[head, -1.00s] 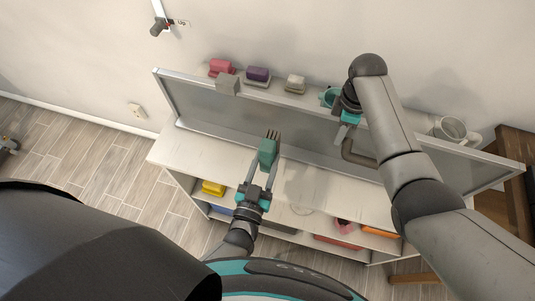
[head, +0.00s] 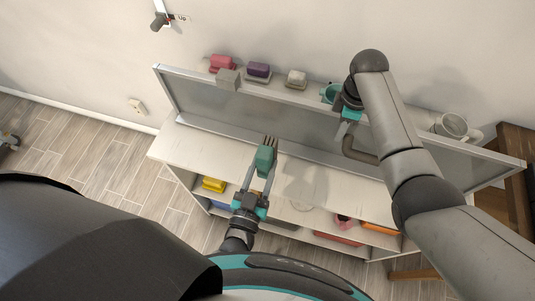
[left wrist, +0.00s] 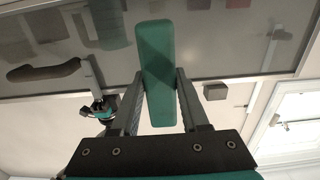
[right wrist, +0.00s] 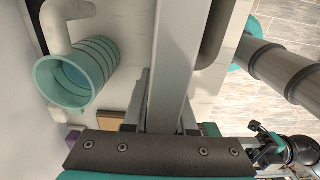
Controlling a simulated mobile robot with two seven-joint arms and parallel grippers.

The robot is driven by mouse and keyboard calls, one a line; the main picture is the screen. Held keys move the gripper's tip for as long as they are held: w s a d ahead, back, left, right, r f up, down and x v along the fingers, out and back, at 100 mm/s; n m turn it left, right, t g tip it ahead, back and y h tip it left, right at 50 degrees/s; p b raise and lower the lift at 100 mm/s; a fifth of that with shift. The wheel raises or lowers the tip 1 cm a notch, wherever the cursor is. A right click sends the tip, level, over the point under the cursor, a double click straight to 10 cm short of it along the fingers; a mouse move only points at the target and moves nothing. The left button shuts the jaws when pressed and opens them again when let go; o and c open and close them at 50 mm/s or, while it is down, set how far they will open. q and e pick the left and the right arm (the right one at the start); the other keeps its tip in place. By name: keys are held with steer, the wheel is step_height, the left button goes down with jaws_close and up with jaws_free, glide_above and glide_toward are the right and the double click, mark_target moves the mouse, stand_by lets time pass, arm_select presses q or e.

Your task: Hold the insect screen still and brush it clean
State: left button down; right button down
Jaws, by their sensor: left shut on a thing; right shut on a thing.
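The insect screen (head: 235,112) is a long grey mesh panel in a pale metal frame, standing upright along the back of the rack top. My right gripper (head: 347,118) is shut on the top bar of its frame; the bar (right wrist: 172,60) runs between the fingers in the right wrist view. My left gripper (head: 256,188) is shut on a green brush (head: 264,161) with dark bristles, in front of the screen and over the rack top. The brush also shows in the left wrist view (left wrist: 155,70). Whether its bristles touch the mesh cannot be told.
The white rack top (head: 195,146) is mostly clear. A wooden piece (head: 515,160) is at right.

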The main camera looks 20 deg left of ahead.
steer(key=c, duration=1.2)
jaws_free()
steer(key=shift+s+d+f, duration=0.1)
steer(key=shift+s+f, duration=0.15)
steer(key=o, duration=0.6)
steer(key=shift+w+r, duration=0.15)
steer(key=shift+c, duration=0.2)
steer(key=shift+w+r, duration=0.1)
steer(key=shift+r, duration=0.05)
